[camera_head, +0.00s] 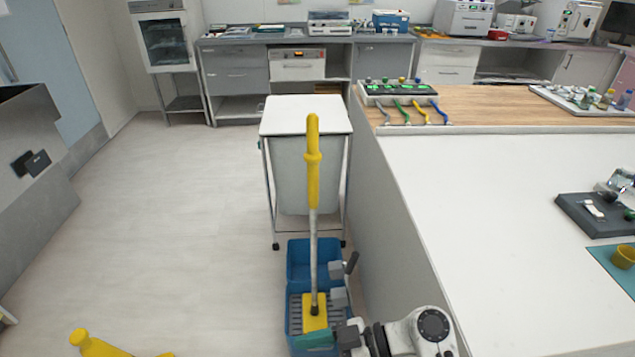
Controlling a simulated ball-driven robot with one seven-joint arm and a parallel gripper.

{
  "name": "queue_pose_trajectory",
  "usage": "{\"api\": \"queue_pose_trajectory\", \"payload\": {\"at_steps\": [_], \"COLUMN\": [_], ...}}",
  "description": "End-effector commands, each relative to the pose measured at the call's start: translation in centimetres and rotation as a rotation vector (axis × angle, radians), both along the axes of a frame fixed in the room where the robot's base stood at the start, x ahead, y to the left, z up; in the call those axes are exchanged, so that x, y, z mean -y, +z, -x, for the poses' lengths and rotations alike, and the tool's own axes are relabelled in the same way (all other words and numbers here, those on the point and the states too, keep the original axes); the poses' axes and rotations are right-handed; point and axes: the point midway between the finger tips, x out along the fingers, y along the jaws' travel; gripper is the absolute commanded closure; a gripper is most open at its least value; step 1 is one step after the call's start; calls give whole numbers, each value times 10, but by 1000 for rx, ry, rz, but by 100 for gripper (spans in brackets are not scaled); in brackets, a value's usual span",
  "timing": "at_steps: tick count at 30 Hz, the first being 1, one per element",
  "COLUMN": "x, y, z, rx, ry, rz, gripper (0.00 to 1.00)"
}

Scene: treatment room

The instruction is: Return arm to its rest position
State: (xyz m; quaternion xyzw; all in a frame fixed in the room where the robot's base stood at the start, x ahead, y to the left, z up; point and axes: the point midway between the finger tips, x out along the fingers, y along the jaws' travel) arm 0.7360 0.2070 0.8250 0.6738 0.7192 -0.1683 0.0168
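My arm comes in at the bottom, right of centre, with a white and dark joint in front of the counter's side. My gripper (343,334) is low over the near right edge of a blue mop bucket (298,262). Its fingertips are hard to make out among grey and dark parts there, so I cannot tell whether it is open or shut. A mop (313,170) with a yellow grip and a yellow base stands nearly upright in the bucket, just left of my gripper. I see no clear contact between them.
A white-topped cart (307,115) stands behind the bucket. The long white counter (500,220) runs along the right. A yellow object (95,345) is on the floor at bottom left. The floor on the left is mostly clear.

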Motion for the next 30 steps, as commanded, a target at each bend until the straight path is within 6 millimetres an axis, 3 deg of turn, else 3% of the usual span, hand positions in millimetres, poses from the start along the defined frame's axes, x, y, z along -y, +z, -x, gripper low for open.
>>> {"api": "queue_pose_trajectory", "payload": {"at_steps": [8,12,15,21,24,30], "x": [56,114,162,243,268,275], "y": [-61,-92,-102,-93,-82,-79], "z": [40,79,111,172,192,197], "rx": [-235,-416,-541,-711,-750,-760], "ry": [-207,-434,-637,-1037,-1179,-1219], "rz": [326,573,745,991,1056,1072], "gripper": [36,36,36,36,36,36]}}
